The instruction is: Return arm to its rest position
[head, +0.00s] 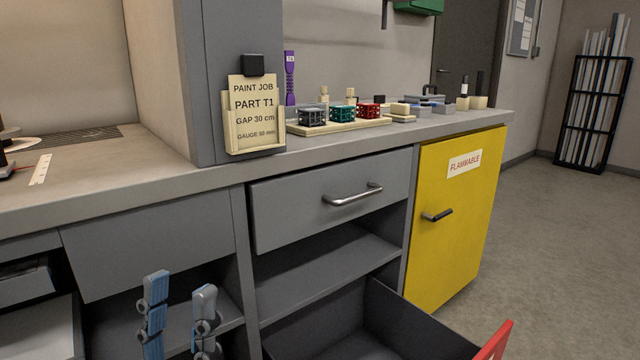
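My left gripper (180,285) is at the lower left of the head view, pointing up, in front of the grey cabinet. Its two blue-grey fingers stand apart with nothing between them, so it is open and empty. The rest of that arm is below the picture edge. My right gripper is not in view. Three lattice cubes, dark grey (312,115), teal (342,113) and red (368,110), sit on a pale tray (340,127) on the counter, well away from the gripper.
A lower drawer (400,318) stands pulled out; the upper drawer (335,200) looks shut. A yellow flammables cabinet (455,215) is to its right. A red edge (495,342) shows at bottom right. A sign (254,115) stands on the counter (215,170).

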